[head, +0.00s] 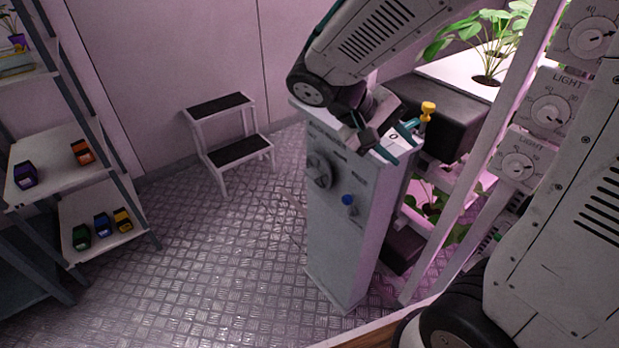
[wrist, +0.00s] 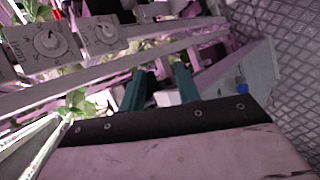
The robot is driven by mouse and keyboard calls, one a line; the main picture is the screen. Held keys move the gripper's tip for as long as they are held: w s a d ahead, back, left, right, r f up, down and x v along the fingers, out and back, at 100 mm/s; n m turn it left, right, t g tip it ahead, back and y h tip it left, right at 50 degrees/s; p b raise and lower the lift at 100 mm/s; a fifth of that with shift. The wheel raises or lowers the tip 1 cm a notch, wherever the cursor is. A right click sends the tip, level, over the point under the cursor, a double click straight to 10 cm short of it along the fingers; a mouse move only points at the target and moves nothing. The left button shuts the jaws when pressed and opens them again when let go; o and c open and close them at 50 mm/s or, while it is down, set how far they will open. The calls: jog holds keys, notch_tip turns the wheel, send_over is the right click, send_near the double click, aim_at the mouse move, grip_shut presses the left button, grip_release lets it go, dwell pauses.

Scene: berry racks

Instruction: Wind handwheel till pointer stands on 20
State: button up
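A grey cabinet (head: 345,235) stands upright in the middle of the head view. Its front bears a dark round wheel-like part (head: 319,170) and a blue knob (head: 348,200). I cannot tell surely which part is the handwheel. A white face marked 0 (head: 394,136) shows at the cabinet top, with a yellow knob (head: 428,110) just beyond it. No pointer is readable there. My gripper (head: 399,141) is over the cabinet top, its teal fingers apart on either side of the white face. In the wrist view my gripper (wrist: 160,90) shows a gap between the fingers; contact is unclear.
Dials marked LIGHT (head: 550,114) are on the plant rack at right; they also show in the wrist view (wrist: 50,44). A dark box (head: 445,122) is close behind the cabinet. A step stool (head: 228,135) and a shelf (head: 75,160) stand left. The metal floor between is clear.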

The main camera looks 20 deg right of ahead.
jog(key=w+a+f+n+t+h, duration=0.2)
jog(key=w+f+h, duration=0.35)
jog(key=w, duration=0.35)
jog(key=n+t, duration=0.7)
jog(key=t, duration=0.5)
send_near(310, 178)
jog(key=x, duration=0.2)
jog(key=shift+y, duration=0.35)
jog(key=x, duration=0.8)
jog(key=shift+s+r, duration=0.1)
jog(key=shift+r, duration=0.2)
jog(key=shift+c, duration=0.3)
grip_shut()
